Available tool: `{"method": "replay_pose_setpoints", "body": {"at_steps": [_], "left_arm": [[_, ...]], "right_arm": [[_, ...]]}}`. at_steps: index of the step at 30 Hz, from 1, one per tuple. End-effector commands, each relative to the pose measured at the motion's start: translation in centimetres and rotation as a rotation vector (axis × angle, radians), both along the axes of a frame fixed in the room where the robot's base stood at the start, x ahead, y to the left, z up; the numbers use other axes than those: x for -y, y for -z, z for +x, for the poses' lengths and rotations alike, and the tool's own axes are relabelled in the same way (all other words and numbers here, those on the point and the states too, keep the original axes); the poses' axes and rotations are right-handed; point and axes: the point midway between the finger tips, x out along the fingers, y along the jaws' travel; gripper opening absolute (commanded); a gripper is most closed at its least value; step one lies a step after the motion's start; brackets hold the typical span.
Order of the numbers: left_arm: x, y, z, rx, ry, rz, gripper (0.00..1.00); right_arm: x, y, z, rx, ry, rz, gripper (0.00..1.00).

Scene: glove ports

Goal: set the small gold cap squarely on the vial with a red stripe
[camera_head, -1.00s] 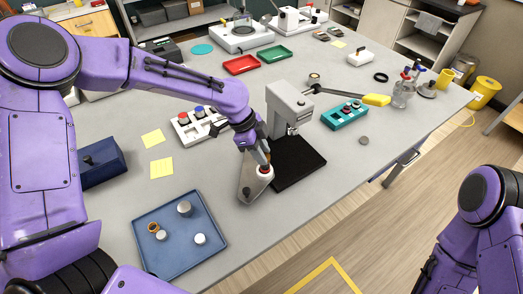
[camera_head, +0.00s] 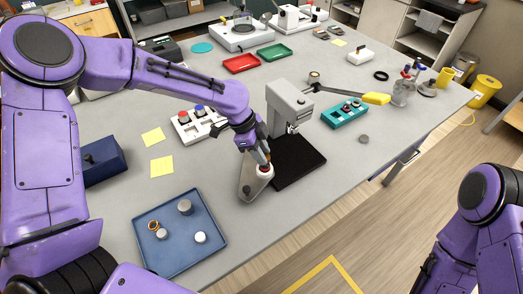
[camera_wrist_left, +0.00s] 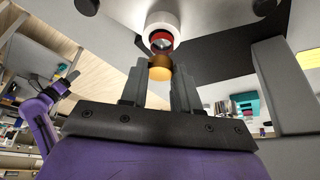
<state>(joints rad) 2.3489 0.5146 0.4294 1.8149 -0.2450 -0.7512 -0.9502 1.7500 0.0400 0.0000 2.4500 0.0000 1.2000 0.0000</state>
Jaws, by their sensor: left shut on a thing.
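My left gripper (camera_head: 265,158) points down over the grey plate beside the black pad. In the left wrist view its two fingers (camera_wrist_left: 160,72) are shut on the small gold cap (camera_wrist_left: 160,67). The vial with a red stripe (camera_wrist_left: 162,39) stands in a white round holder (camera_wrist_left: 160,22), straight beyond the cap. The holder also shows in the head view (camera_head: 264,173). The cap appears at the vial's mouth, roughly in line with it; I cannot tell whether they touch or whether the cap sits square. My right gripper is out of view; only part of that arm shows.
A grey press-like stand (camera_head: 288,108) with a black pad (camera_head: 300,165) stands close to my left gripper. A blue tray (camera_head: 180,258) with several small items lies at the front left. A white rack (camera_head: 183,131) and a teal rack (camera_head: 335,120) stand nearby.

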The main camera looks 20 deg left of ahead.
Motion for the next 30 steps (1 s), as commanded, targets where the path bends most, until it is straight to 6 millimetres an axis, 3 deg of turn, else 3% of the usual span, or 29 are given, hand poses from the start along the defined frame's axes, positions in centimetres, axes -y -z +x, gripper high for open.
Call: {"method": "replay_pose_setpoints", "body": {"at_steps": [18,19,21,30], "left_arm": [[0.0,1.6,0.0,0.0,0.0,0.0,0.03],[0.0,1.6,0.0,0.001,0.0,0.0,0.37],[0.0,1.5,0.0,0.001,0.0,0.0,0.6],[-0.1,1.4,0.0,0.001,0.0,0.0,0.6]], "right_arm": [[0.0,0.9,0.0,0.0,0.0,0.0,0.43],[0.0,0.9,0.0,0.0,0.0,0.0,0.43],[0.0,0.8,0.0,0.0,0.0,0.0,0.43],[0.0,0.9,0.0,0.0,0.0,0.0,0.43]]}}
